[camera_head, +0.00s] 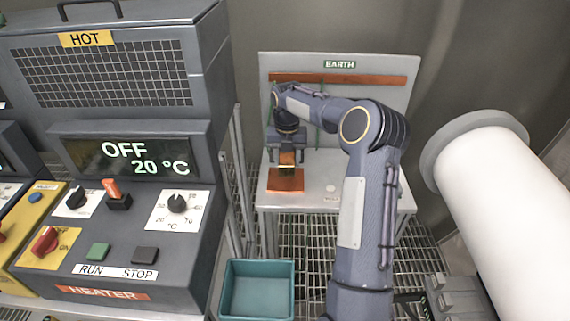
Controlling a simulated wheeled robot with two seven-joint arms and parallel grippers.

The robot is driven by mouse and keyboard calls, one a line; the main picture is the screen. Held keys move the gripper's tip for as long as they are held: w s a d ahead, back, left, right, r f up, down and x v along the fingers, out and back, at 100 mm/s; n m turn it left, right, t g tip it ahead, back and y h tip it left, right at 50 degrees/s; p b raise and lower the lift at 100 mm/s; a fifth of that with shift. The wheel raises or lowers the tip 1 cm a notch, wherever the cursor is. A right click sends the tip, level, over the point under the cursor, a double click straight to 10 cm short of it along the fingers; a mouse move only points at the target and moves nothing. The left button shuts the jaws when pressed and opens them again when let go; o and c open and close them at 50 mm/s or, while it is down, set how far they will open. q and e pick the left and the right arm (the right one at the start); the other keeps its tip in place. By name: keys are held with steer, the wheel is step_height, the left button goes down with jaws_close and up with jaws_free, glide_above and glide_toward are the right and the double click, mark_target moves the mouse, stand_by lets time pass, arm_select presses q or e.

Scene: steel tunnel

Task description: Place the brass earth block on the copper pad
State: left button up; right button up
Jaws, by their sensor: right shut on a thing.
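The copper pad (286,184) is an orange-brown plate on the left part of a small grey table below the EARTH sign. My right gripper (287,158) points down over the pad and is shut on the brass earth block (287,159). Only a small part of the block shows between the fingers. The block is at the pad's back edge in the picture; I cannot tell whether it touches the pad. A dark patch lies on the pad just under the block. My left gripper is not in view.
The grey table (335,207) has a back panel with a copper bar (345,78). A heater console (130,160) reads OFF, 20 °C. A teal bin (257,289) sits below. A white pipe (500,200) is at right.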

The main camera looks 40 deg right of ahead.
mark_target(286, 159)
steer(key=shift+w+d+f, duration=0.35)
steer(key=shift+w+f, duration=0.15)
steer(key=shift+f, duration=0.1)
steer(key=shift+w+d+f, duration=0.3)
steer(key=shift+w+f, duration=0.2)
steer(key=shift+f, duration=0.1)
steer(key=shift+w+d+f+p, duration=0.1)
steer(key=shift+w+f+p, duration=0.1)
steer(key=shift+f+p, duration=0.3)
steer(key=shift+f, duration=1.35)
steer(key=shift+f, duration=0.1)
steer(key=o, duration=1.3)
steer(key=shift+f, duration=0.1)
